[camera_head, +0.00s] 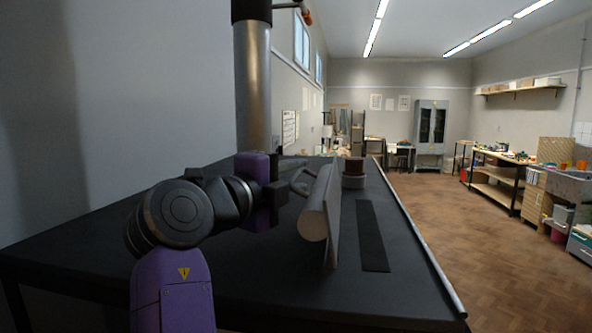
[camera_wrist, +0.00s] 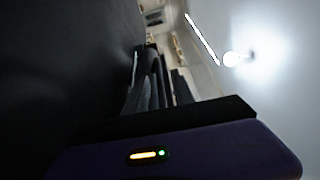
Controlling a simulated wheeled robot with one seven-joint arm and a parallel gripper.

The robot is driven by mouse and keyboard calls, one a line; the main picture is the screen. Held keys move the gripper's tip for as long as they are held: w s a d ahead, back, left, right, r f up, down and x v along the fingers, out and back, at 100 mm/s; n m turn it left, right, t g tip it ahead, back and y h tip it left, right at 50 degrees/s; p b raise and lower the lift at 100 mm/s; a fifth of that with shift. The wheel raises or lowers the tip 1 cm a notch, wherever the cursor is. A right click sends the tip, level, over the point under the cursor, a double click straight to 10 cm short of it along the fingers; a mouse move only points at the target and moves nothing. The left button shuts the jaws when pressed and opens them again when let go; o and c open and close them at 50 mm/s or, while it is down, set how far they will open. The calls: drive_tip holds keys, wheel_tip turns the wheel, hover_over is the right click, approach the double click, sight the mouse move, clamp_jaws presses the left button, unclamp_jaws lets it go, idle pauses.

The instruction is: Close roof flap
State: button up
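A pale grey piece with a rounded end (camera_head: 313,224) and a thin upright panel (camera_head: 333,222) stands on the black table. The panel looks like the roof flap, raised on edge, but I cannot be sure. A curved grey handle-like part (camera_head: 299,184) shows just left of it. My gripper (camera_head: 278,195) is left of this piece, close to the handle-like part; I cannot tell whether they touch. The fingertips are too dark to read. In the wrist view, dark upright shapes (camera_wrist: 150,85) stand beyond the gripper's black front edge, too dim to name.
The black table (camera_head: 270,285) runs along the wall. A flat dark strip (camera_head: 371,235) lies right of the panel, and a round brown and grey object (camera_head: 354,174) stands behind. A metal post (camera_head: 253,85) rises at the back. Open wooden floor (camera_head: 440,215) lies to the right.

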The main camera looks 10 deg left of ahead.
drive_tip(key=shift+w+d, duration=0.1)
drive_tip(key=shift+w, duration=0.05)
clamp_jaws()
drive_tip(key=shift+f, duration=0.1)
idle(1.3)
